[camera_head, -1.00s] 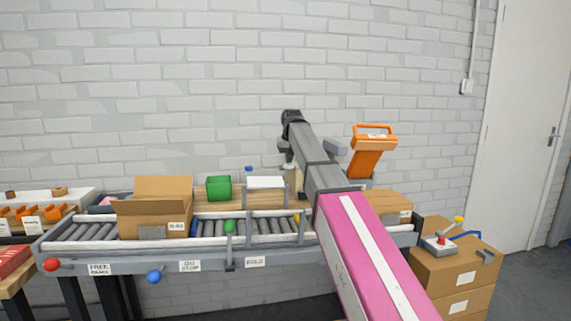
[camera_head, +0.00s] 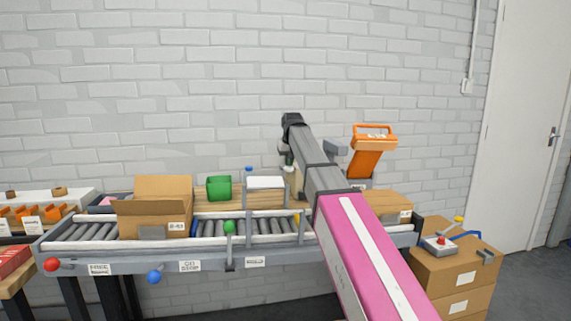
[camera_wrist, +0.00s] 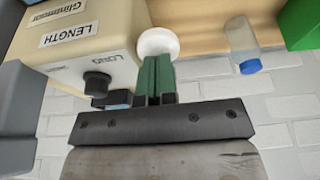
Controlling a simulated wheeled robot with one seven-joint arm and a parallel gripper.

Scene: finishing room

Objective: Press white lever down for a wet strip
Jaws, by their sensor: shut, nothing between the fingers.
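The white lever's round white knob (camera_wrist: 158,41) is at the top middle of the wrist view, beside a cream dispenser box (camera_wrist: 95,45) with a "LENGTH" label and a black dial. My gripper (camera_wrist: 154,64), with green fingers, is shut and empty. Its fingertips overlap the lower edge of the white knob in this view; I cannot tell whether they touch it. In the head view the dispenser (camera_head: 299,180) is mostly hidden behind my arm, and the lever and fingertips cannot be made out clearly.
A clear bottle with a blue cap (camera_wrist: 250,66) stands near the gripper, with a green object (camera_wrist: 302,25) beyond. On the bench are an open carton (camera_head: 150,212), a green roll (camera_head: 218,188) and a roller conveyor (camera_head: 85,232). An orange device (camera_head: 368,152) stands right of my arm.

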